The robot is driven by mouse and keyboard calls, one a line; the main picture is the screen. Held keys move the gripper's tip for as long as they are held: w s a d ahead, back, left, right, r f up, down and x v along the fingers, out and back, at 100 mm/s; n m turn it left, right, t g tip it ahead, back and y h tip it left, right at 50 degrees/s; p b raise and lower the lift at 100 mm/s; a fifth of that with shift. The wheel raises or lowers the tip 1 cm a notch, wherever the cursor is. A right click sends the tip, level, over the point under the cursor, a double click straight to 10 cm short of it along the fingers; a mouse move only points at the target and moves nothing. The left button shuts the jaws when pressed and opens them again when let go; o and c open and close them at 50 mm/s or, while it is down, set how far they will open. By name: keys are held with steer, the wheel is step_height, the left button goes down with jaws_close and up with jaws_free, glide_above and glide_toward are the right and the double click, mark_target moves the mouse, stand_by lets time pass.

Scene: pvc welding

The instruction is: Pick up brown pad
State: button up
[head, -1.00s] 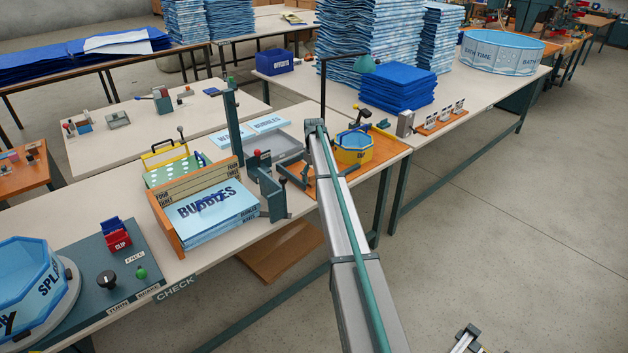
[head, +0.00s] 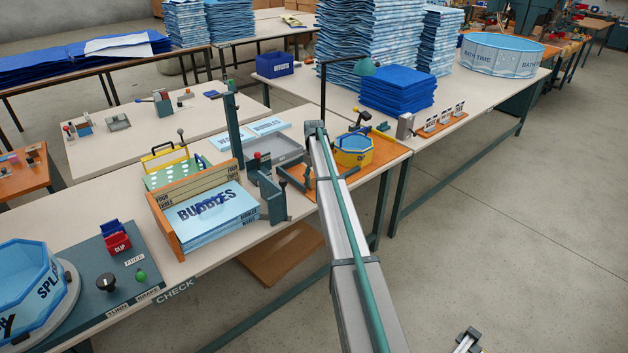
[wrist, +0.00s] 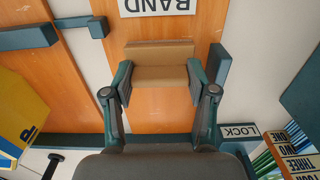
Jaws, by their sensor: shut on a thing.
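The brown pad (wrist: 160,66) is a tan block in the middle of the wrist view, with a lighter upper face and a darker front face. My gripper (wrist: 159,80) has its two teal fingers on the left and right sides of the pad, shut on it. The pad appears over an orange wooden board (wrist: 160,118); I cannot tell whether it rests on the board or is lifted. In the head view my arm hides the pad and the gripper.
A dark teal block (wrist: 219,66) stands close to the right finger. A white BAND label (wrist: 157,7) is beyond the pad. A LOCK label (wrist: 239,130) is at lower right.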

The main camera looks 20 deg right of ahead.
steer(key=shift+r, duration=0.35)
step_height(320, 180, up, 2)
steer(key=shift+s+a+r+b, duration=0.1)
steer(key=shift+s+r+b, duration=0.05)
steer(key=shift+b, duration=0.15)
steer(key=s+a+r+b, duration=0.2)
steer(key=s+a+r, duration=0.5)
steer(key=s+r, duration=0.2)
steer(key=shift+s+a+r+b, duration=0.15)
steer(key=shift+s+r+b, duration=0.25)
steer(key=shift+s, duration=0.85)
steer(key=o, duration=0.4)
steer(key=c, duration=0.4)
steer(key=shift+c, duration=0.3)
